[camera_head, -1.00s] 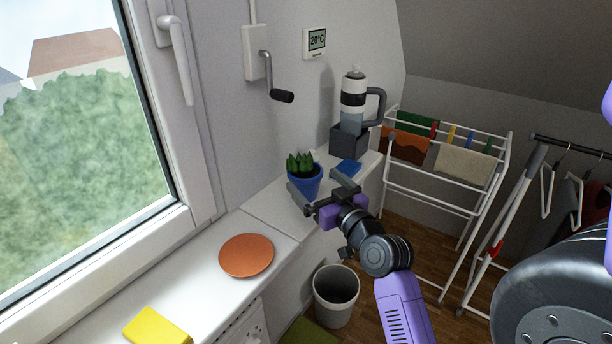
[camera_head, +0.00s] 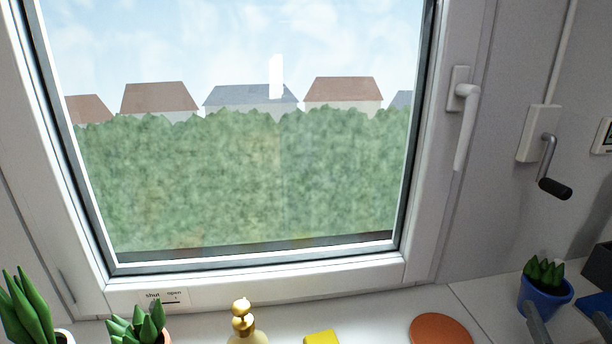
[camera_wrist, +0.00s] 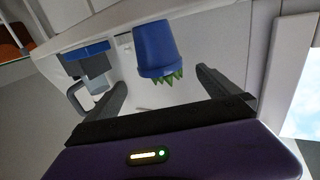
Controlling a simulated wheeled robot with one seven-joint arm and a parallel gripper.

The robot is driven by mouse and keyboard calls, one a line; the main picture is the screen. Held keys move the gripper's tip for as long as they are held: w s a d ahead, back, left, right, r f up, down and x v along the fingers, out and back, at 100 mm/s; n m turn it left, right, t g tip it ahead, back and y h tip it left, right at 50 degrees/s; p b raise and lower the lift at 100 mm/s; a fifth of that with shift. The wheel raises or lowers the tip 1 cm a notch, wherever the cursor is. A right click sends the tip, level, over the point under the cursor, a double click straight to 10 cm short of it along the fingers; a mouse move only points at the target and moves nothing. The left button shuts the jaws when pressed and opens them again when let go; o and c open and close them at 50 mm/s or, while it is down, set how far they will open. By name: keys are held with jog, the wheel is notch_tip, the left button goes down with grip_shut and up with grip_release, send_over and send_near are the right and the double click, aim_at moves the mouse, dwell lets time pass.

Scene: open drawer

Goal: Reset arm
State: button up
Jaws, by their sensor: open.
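My gripper (camera_wrist: 160,95) is open in the wrist view, with its two dark fingers spread apart. A blue pot (camera_wrist: 154,48) with a green succulent appears upside down beyond the fingers, between them in the picture. Nothing shows clamped in the jaws. In the head view, parts of the gripper fingers (camera_head: 568,326) show at the lower right corner, beside the blue pot (camera_head: 545,297). The rest of my arm is outside the head view.
The window sill holds an orange disc (camera_head: 440,331), a yellow block (camera_head: 322,338), a gold-topped bottle (camera_head: 242,322) and potted plants (camera_head: 30,312) at left. The closed-looking window has a white handle (camera_head: 466,125). A hand crank (camera_head: 550,170) juts from the wall at right.

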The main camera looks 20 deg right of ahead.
jog(key=shift+s+d+r, duration=0.15)
jog(key=shift+d+r, duration=0.05)
jog(key=shift+r, duration=0.1)
jog(key=s+a+f+n+t+y, duration=0.1)
jog(key=s+a+f+y, duration=0.1)
jog(key=a, duration=0.9)
jog(key=s+a+f+n+t+y, duration=0.1)
jog(key=s+a+f, duration=0.15)
jog(key=a, duration=0.85)
jog(key=s+a+f+n+y, duration=0.2)
jog(key=s+a+n+y, duration=0.1)
jog(key=a, duration=0.4)
jog(key=s+a+f+n+g+y, duration=0.1)
jog(key=s+a+f+n+y, duration=0.2)
jog(key=s+a+y, duration=0.2)
jog(key=s+a, duration=0.1)
jog(key=a, duration=0.1)
jog(key=shift+a, duration=0.4)
jog(key=shift+c, duration=0.4)
